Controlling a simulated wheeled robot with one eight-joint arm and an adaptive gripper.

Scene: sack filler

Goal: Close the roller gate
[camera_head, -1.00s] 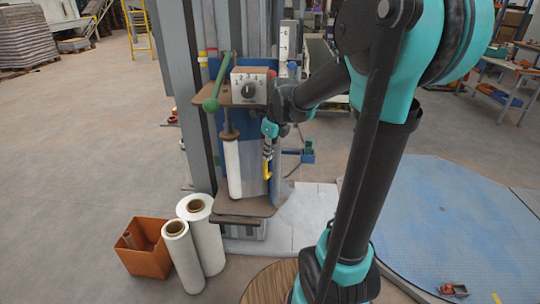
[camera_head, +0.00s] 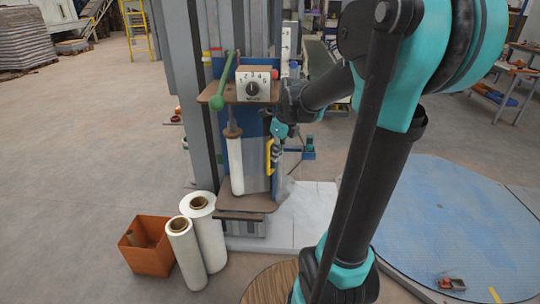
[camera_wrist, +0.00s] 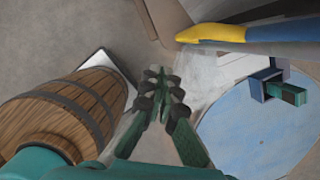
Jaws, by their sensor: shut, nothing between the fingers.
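The roller gate appears to be the blue panel (camera_head: 272,183) with a yellow handle (camera_head: 269,157) on the roller unit, beside the upright white film roll (camera_head: 236,165). How far the gate stands open is hard to tell. In the wrist view, the yellow handle (camera_wrist: 210,33) and blue edge (camera_wrist: 285,28) lie at the upper right. My gripper (camera_head: 277,151) is beside the handle, on its right in the head view. In the wrist view, its fingertips (camera_wrist: 160,84) are together and empty, apart from the handle.
A control box with a dial (camera_head: 253,84) and a green lever (camera_head: 222,85) sit above the roll. Film rolls (camera_head: 205,235) and an orange bin (camera_head: 148,258) stand lower left. A wooden barrel (camera_wrist: 72,108) is close on the left in the wrist view. A blue turntable (camera_head: 440,220) lies right.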

